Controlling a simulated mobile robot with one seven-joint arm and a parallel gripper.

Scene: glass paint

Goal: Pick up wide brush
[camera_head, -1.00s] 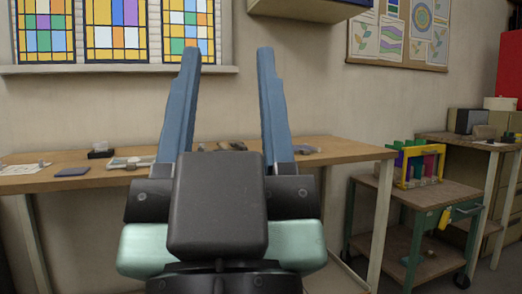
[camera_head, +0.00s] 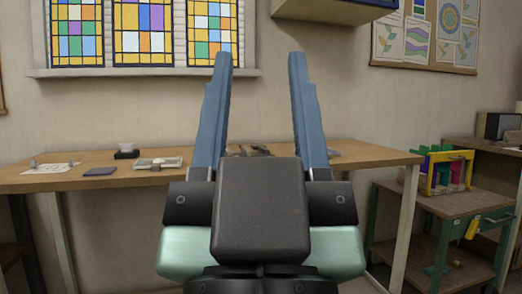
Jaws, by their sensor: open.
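My gripper (camera_head: 260,60) fills the middle of the view, with its two long blue fingers upright and spread wide apart. Nothing is between the fingertips. Several small dark and brown items (camera_head: 248,150) lie on the wooden table (camera_head: 385,157), seen between the fingers beyond my gripper. I cannot tell whether one of them is the wide brush; the gripper body hides part of that area.
On the table's left are a white sheet (camera_head: 50,168), a dark flat pad (camera_head: 100,171), a black holder (camera_head: 126,152) and a pale tray (camera_head: 160,162). A cart (camera_head: 450,204) with a yellow-framed rack (camera_head: 446,172) stands at right. The wall is behind.

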